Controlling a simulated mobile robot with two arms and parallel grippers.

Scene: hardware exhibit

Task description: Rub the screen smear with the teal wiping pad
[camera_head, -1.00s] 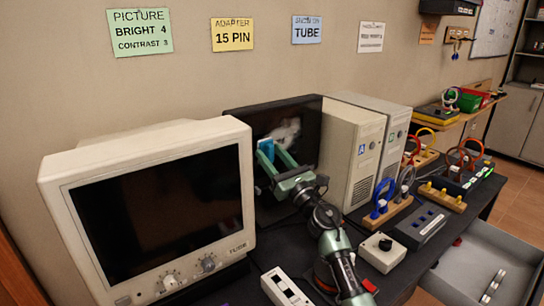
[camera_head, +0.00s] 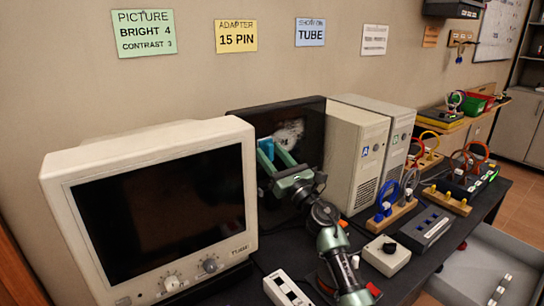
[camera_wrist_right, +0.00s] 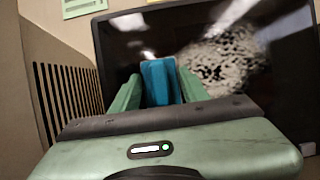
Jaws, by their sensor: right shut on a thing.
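A dark flat screen (camera_head: 244,124) stands between the beige monitor and the computer towers. A pale, speckled smear (camera_head: 290,132) is on its upper part; it shows large in the right wrist view (camera_wrist_right: 228,65). My right gripper (camera_head: 272,154) is in front of the screen, shut on the teal wiping pad (camera_head: 266,147). In the right wrist view the pad (camera_wrist_right: 162,82) stands between the green fingers, just left of the smear. I cannot tell whether the pad touches the glass. My left gripper is not in view.
The beige monitor (camera_head: 150,140) stands close on the left and a beige computer tower (camera_head: 352,150) close on the right. A white switch box (camera_head: 286,289) and a box with a black knob (camera_head: 386,255) lie in front on the dark table.

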